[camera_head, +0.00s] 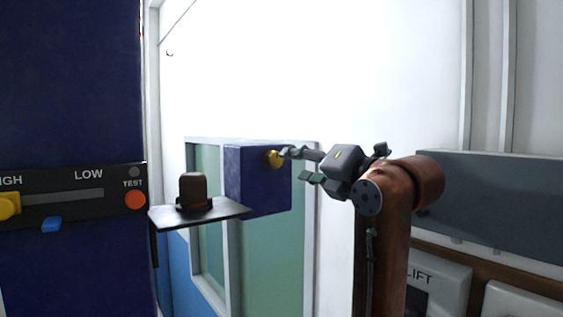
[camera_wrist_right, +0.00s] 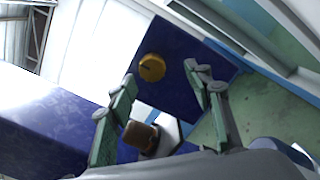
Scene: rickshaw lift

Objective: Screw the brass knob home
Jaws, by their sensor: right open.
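The brass knob (camera_head: 274,159) sits on the face of a dark blue box (camera_head: 262,190) in the middle of the head view. In the right wrist view the knob (camera_wrist_right: 152,67) is round and yellow with a dark line across it, on the blue face (camera_wrist_right: 195,45). My right gripper (camera_head: 297,165) comes from the right and is open, its fingers close to the knob. In the wrist view the knob lies ahead of the fingertips (camera_wrist_right: 162,78), between their lines, and nothing is held. Whether a finger touches the knob I cannot tell. My left gripper does not show.
A black shelf (camera_head: 232,208) left of the box carries a brown hat-shaped object (camera_head: 193,190). A dark blue panel at left has a yellow slider (camera_head: 8,206), a blue tab (camera_head: 51,224) and a red button (camera_head: 135,199). A grey ledge (camera_head: 500,200) and a LIFT panel (camera_head: 437,280) stand right.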

